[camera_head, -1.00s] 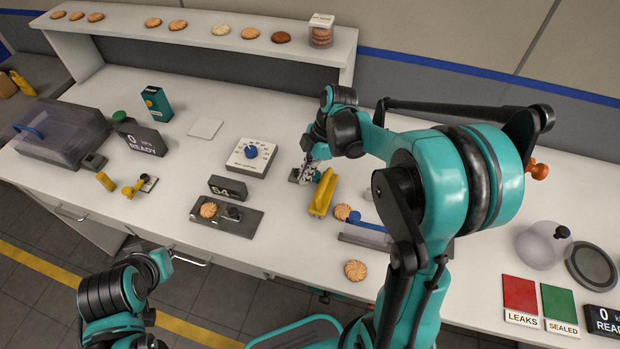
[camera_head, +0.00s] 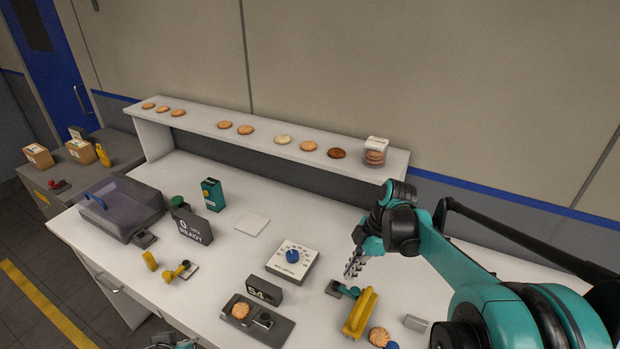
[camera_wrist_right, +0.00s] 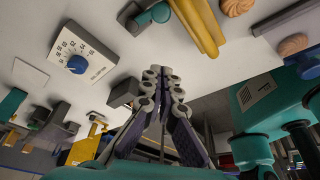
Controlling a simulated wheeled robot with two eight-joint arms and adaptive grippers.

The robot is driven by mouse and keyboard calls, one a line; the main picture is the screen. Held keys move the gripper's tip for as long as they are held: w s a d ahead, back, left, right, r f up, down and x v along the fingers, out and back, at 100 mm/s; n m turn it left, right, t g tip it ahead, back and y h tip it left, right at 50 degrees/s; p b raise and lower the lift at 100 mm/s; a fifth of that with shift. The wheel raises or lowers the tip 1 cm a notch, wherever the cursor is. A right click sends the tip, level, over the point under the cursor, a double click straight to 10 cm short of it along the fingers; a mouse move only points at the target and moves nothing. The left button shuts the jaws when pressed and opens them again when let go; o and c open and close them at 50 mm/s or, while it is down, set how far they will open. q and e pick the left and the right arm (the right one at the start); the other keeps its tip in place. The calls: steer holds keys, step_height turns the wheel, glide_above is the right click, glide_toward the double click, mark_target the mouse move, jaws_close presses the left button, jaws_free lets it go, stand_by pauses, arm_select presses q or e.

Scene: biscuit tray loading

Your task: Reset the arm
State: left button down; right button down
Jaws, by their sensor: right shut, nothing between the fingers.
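My right arm reaches in from the right in the head view. Its gripper (camera_head: 353,267) is shut and empty, pointing down above the bench, apart from things. The right wrist view shows the closed fingers (camera_wrist_right: 164,85) with nothing between them. Below it in the head view are a small dark fixture with a green part (camera_head: 343,290) and a yellow-handled tool (camera_head: 360,313). The white dial box (camera_head: 293,260) with a blue knob is to its left. Only a sliver of my left arm shows at the bottom edge; its gripper is out of view.
A raised shelf (camera_head: 215,120) along the back holds several biscuits and a clear jar (camera_head: 375,152). A biscuit (camera_head: 241,310) sits on a dark plate by the 54 display (camera_head: 264,290). A lidded grey box (camera_head: 120,207) stands left. Another biscuit (camera_head: 379,337) lies near the yellow tool.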

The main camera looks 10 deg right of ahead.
steer(key=s+a+f+m+t+h+b, duration=0.1)
steer(key=s+m+t+h+b, duration=0.1)
steer(key=s+m, duration=0.5)
steer(key=s+a+f+m+t+h+b, duration=0.1)
steer(key=s+m+t, duration=0.4)
steer(key=m, duration=0.6)
steer(key=shift+s+a+f+h+b, duration=0.4)
steer(key=shift+s+a+b, duration=0.1)
steer(key=shift+s+b, duration=0.65)
